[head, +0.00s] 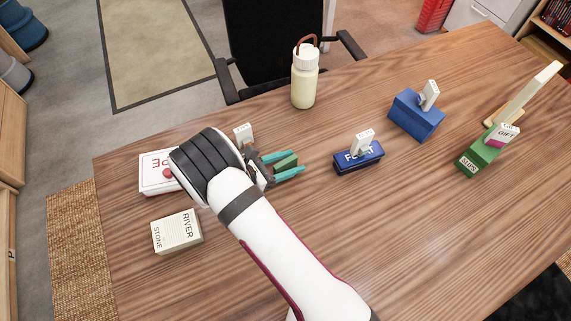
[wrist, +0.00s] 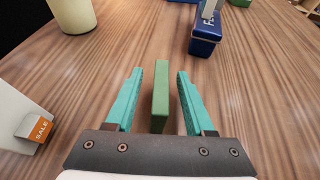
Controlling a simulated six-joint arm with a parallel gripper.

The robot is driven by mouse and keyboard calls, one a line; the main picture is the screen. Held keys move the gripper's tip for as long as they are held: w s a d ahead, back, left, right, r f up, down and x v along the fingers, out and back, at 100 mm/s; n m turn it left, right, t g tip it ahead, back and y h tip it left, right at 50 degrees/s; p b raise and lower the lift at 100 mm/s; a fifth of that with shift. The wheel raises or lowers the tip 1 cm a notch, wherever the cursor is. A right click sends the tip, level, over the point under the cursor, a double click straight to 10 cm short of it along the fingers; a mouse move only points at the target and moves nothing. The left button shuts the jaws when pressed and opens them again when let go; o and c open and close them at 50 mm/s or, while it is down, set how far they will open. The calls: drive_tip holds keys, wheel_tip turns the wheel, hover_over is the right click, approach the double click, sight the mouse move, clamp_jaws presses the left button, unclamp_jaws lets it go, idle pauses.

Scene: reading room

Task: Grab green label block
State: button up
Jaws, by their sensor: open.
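A green block (head: 286,161) stands on the wooden table near the middle of the head view, partly hidden by my gripper. My gripper (head: 288,164) has its two teal fingers on either side of the block. In the wrist view the green block (wrist: 161,95) stands between the open fingers of my gripper (wrist: 160,90), with a gap on each side. No lettering on the block can be read in either view.
A cream bottle (head: 305,80) stands behind. A blue stapler-like box (head: 359,157), a blue box (head: 416,115) and a green SLIPS box (head: 479,154) stand to the right. A RIVER STONE box (head: 177,232) and a white box (head: 158,173) are left. The front right table is clear.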

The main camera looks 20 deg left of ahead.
drive_tip(key=shift+x, duration=0.9)
clamp_jaws()
drive_tip(key=shift+r, duration=0.1)
